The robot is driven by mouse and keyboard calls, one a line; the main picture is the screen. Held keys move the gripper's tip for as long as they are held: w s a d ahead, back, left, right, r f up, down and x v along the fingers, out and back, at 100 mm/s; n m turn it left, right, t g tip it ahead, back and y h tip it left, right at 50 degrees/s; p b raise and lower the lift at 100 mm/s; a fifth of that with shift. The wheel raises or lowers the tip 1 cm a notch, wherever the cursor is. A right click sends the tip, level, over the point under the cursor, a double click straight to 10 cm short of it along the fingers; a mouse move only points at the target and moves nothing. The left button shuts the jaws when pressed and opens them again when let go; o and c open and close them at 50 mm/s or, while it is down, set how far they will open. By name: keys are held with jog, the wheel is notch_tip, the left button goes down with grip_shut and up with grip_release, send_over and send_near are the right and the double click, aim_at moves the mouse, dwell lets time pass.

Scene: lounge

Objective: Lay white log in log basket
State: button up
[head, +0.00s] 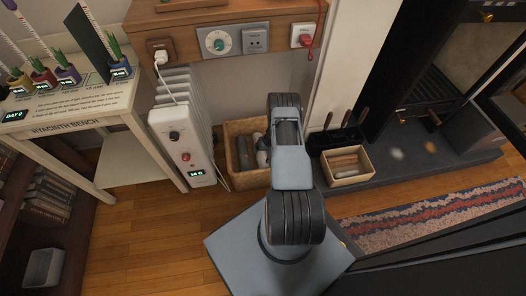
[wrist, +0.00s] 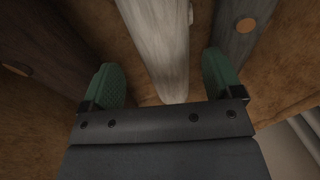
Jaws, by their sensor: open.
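The white log (wrist: 160,35) is pale and grained and lies lengthwise in the wrist view. My gripper (wrist: 160,72) is open, with one green finger on each side of the log's near end. Gaps show between the fingers and the log. Dark logs lie to its left (wrist: 45,40) and right (wrist: 240,30), over a brown surface that looks like a basket's inside. In the head view the log basket (head: 233,126) is a tan wicker box beside the radiator, with logs in it. My arm hides its right part and most of my gripper.
A white radiator (head: 172,135) stands left of the basket. A smaller box of wood pieces (head: 347,178) sits to the right on the dark hearth (head: 420,157). A wooden shelf with sockets (head: 220,42) is above. Wooden floor lies open at front left.

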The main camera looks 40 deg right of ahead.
jog(key=p+v, duration=0.3)
jog(key=v, duration=0.5)
jog(key=w+a+r+n, duration=0.1)
jog(key=a+r, duration=0.3)
jog(key=r, duration=0.6)
jog(key=w+a+r+n, duration=0.15)
jog(key=a+r, duration=0.35)
jog(key=r, duration=0.5)
jog(key=w+a+r+n, duration=0.15)
jog(key=a+r, duration=0.25)
jog(key=r, duration=0.5)
jog(key=s+a+r, duration=0.7)
jog(key=a+r, duration=0.1)
jog(key=r, duration=0.3)
jog(key=s+a+r+h, duration=0.1)
jog(key=s+a+r, duration=0.1)
jog(key=s, duration=0.4)
jog(key=s+a+r+n+h, duration=0.1)
jog(key=s+a+r, duration=0.1)
jog(key=s, duration=0.4)
jog(key=shift+v, duration=0.9)
jog(key=shift+a, duration=0.2)
